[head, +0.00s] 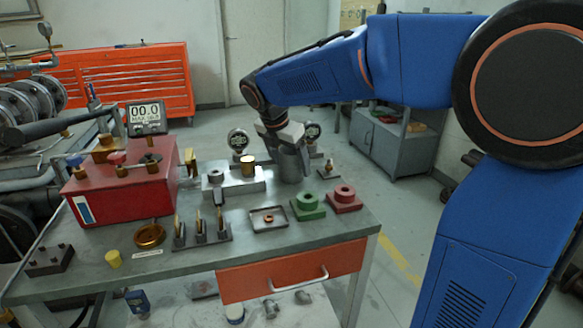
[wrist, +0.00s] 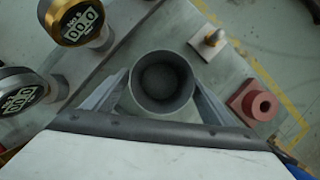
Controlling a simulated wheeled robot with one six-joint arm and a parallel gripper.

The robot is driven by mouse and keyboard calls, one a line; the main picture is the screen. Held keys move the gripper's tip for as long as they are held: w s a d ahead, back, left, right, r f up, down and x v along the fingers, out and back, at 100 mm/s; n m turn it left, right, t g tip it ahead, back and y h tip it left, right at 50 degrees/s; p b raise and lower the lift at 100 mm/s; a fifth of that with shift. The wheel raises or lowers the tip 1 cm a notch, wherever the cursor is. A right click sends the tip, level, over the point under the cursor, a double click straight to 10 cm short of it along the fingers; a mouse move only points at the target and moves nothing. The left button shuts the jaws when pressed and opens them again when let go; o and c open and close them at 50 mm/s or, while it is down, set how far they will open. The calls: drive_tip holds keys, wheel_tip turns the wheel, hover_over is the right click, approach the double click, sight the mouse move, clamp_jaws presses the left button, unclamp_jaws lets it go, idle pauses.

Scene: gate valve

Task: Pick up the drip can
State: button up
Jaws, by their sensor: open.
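The drip can (head: 290,167) is a grey, open-topped cylinder standing upright near the back of the bench, right of a grey block. In the wrist view its round rim (wrist: 162,55) is seen from above, with a dark, empty-looking inside. My gripper (head: 289,148) points down over the can. Its fingers are open and sit on the can's left and right sides in the wrist view. I cannot tell whether either finger touches the can wall.
Two digital gauges (head: 238,140) (head: 312,132) stand close behind the can. A small brass-tipped fitting (head: 326,170) and a red flanged block (head: 344,199) are to its right. A green block (head: 308,207) and a shallow tray (head: 268,219) lie in front. A red box (head: 120,190) stands left.

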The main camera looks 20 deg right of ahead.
drive_tip(key=shift+x, duration=1.15)
drive_tip(key=c, duration=1.2)
